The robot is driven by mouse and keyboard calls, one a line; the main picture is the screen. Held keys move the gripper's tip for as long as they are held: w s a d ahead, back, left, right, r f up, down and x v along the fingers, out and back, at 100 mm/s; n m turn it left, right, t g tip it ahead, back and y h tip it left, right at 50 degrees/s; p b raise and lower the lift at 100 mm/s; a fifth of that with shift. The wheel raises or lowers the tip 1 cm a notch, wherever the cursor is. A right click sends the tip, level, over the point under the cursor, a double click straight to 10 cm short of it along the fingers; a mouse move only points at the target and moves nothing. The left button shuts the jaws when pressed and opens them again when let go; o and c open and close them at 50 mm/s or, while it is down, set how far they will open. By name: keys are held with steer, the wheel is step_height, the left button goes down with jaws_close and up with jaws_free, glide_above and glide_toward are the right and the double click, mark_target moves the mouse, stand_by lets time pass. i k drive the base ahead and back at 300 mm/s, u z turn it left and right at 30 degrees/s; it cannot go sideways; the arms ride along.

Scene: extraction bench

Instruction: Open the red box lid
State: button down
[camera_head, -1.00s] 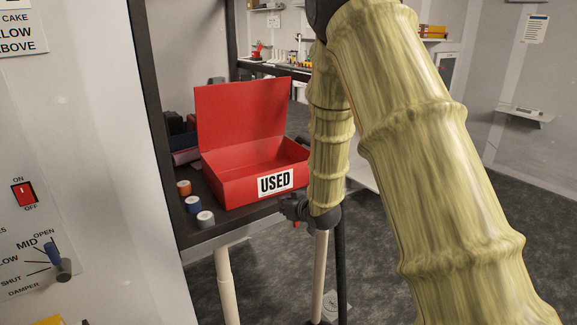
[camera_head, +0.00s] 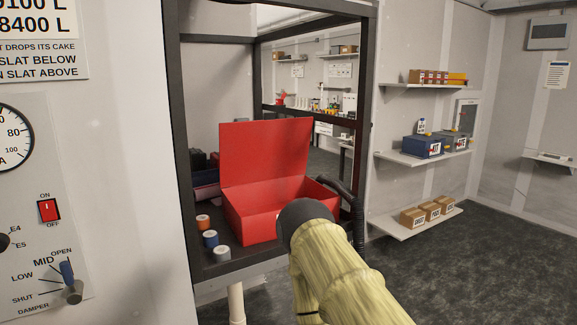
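The red box (camera_head: 252,222) stands on the dark bench inside the black-framed opening. Its lid (camera_head: 265,153) is raised and leans back a little, so the box is open. My yellow-sleeved arm with its dark round end covers the lower right part of the box front. The label on the front is almost wholly hidden behind it. My gripper does not show; I cannot tell whether it touches the box.
Orange, blue and grey small rolls (camera_head: 210,239) stand left of the box. A grey panel with a red switch (camera_head: 48,210) and a damper knob (camera_head: 71,284) is close on the left. Wall shelves (camera_head: 428,157) hold boxes at right. Floor at lower right is clear.

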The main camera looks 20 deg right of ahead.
mark_target(269, 149)
steer(key=u, duration=0.05)
steer(key=k, duration=0.35)
steer(key=z, duration=0.9)
steer(key=i, duration=1.5)
steer(key=u, duration=0.4)
